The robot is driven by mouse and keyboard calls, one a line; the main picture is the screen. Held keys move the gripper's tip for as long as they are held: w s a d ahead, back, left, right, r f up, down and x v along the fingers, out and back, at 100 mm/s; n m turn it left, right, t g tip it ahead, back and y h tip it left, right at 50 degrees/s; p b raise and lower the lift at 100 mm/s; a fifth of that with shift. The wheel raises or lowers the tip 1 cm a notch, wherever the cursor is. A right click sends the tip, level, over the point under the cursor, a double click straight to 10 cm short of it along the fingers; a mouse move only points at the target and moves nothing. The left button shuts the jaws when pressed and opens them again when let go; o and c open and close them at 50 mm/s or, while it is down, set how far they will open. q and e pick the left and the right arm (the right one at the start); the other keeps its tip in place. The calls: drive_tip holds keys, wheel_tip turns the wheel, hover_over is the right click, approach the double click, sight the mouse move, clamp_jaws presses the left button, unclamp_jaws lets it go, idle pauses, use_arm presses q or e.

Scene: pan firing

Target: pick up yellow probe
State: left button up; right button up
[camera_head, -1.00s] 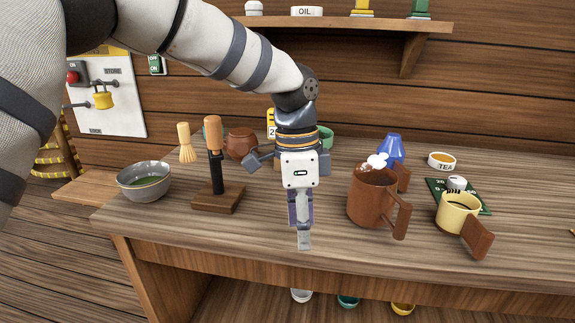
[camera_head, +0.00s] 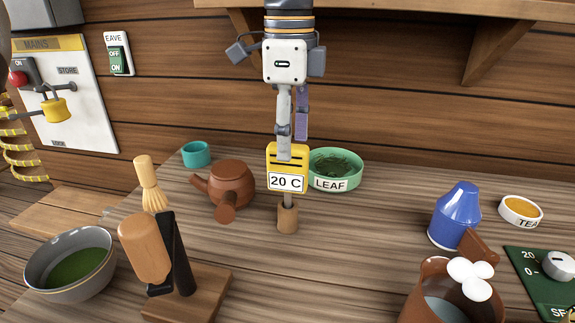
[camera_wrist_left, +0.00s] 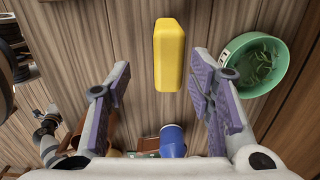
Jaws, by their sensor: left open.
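The yellow probe (camera_head: 288,158) stands upright in a small wooden holder (camera_head: 288,218) on the bench, with a "20 C" display on its face and a grey stem below. In the left wrist view its yellow head (camera_wrist_left: 170,52) lies ahead, between the lines of the two fingers. My left gripper (camera_head: 292,146) points down at the probe's top in the head view, one fingertip overlapping the yellow head there. Its fingers (camera_wrist_left: 161,66) are apart with nothing held between them. Whether they touch the probe is unclear.
A green LEAF bowl (camera_head: 336,184) stands close to the probe's right, and a brown teapot (camera_head: 231,182) to its left. A wooden-handled tool (camera_head: 145,250) on a stand and a tea bowl (camera_head: 50,285) are front left. A blue vessel (camera_head: 457,210) and brown mug (camera_head: 425,295) are right.

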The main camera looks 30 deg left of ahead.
sight(287, 170)
use_arm(q)
drive_tip(key=f, duration=0.7)
drive_tip(key=shift+w+a+f, duration=0.1)
drive_tip(key=shift+w+a, duration=0.2)
drive_tip(key=shift+w, duration=0.05)
clamp_jaws()
